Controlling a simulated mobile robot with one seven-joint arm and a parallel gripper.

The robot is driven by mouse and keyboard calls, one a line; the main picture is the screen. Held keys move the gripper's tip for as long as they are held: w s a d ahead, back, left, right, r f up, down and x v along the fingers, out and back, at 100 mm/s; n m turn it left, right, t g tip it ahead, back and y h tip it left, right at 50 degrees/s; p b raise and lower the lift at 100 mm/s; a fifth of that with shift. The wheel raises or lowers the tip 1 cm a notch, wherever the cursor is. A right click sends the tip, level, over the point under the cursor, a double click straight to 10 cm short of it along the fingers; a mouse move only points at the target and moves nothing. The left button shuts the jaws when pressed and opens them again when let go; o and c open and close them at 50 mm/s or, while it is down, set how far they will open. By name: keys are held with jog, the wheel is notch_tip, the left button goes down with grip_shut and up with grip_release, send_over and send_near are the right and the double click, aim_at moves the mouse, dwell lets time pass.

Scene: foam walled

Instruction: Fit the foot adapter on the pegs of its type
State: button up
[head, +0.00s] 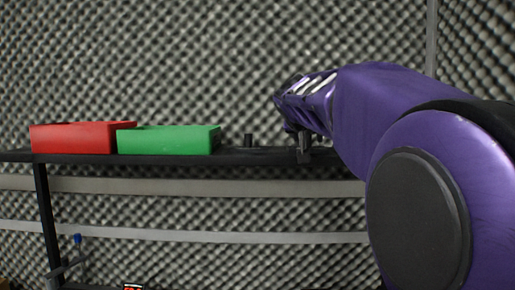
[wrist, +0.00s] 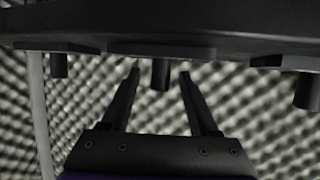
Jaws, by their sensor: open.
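In the wrist view my gripper (wrist: 159,75) is open, its two dark fingers apart. A short dark cylinder (wrist: 160,76) shows between the fingertips; neither finger visibly touches it, and its depth between them is hard to judge. It projects from a flat dark plate (wrist: 160,51). Similar dark cylinders show at the left (wrist: 60,66) and right (wrist: 306,92), on plates of their own. I cannot tell which is the foot adapter and which are pegs. In the head view my gripper (head: 303,150) is at the table top, right of one dark cylinder (head: 248,140).
A red box (head: 83,138) and a green box (head: 168,140) stand side by side on the left of the black table (head: 215,158). Grey foam walls (head: 180,60) rise behind. My purple arm hides the table's right part in the head view.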

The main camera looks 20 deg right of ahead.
grip_shut()
jog(key=shift+r, duration=0.1)
dwell(0.3)
